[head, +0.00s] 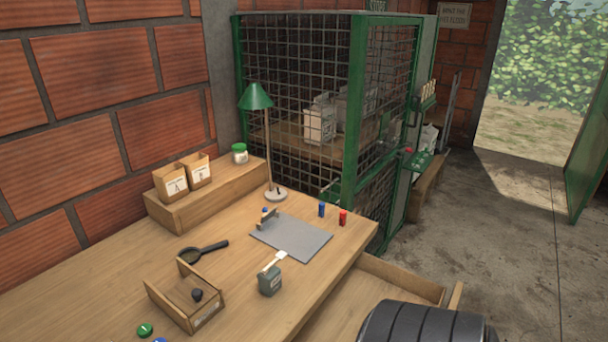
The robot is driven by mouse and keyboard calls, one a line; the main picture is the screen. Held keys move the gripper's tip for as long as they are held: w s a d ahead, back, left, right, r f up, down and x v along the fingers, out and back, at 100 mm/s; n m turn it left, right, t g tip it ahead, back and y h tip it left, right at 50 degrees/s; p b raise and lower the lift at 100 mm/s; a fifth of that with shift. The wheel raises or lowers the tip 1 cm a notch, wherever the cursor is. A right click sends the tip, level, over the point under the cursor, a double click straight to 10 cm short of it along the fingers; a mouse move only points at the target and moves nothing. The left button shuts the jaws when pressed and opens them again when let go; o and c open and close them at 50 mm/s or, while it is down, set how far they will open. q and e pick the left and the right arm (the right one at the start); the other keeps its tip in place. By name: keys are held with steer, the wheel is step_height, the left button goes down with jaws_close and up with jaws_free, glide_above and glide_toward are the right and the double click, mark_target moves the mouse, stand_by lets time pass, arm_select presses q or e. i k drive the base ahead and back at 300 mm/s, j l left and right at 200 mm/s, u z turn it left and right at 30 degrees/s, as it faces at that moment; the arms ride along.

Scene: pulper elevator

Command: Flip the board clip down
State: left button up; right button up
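A flat grey board (305,241) lies on the wooden desk, near its right edge. A small clip (268,219) stands up at the board's far left corner, with a bit of blue beside it. The clip looks raised from the board, but it is too small to tell its exact angle. Neither of my grippers is in view. A dark ribbed part at the bottom right looks like part of my own body.
A green lamp (256,98) stands behind the board. Blue (321,209) and red (343,217) cylinders stand right of it. A grey box (269,281) with a pale scoop, a magnifier (190,256) and a wooden tray (160,300) sit nearer. A mesh cage (300,60) rises behind.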

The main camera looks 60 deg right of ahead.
mark_target(267, 215)
steer(key=z, duration=1.8)
steer(key=k+l, duration=0.1)
steer(key=l+z, duration=0.05)
steer(key=l, duration=0.05)
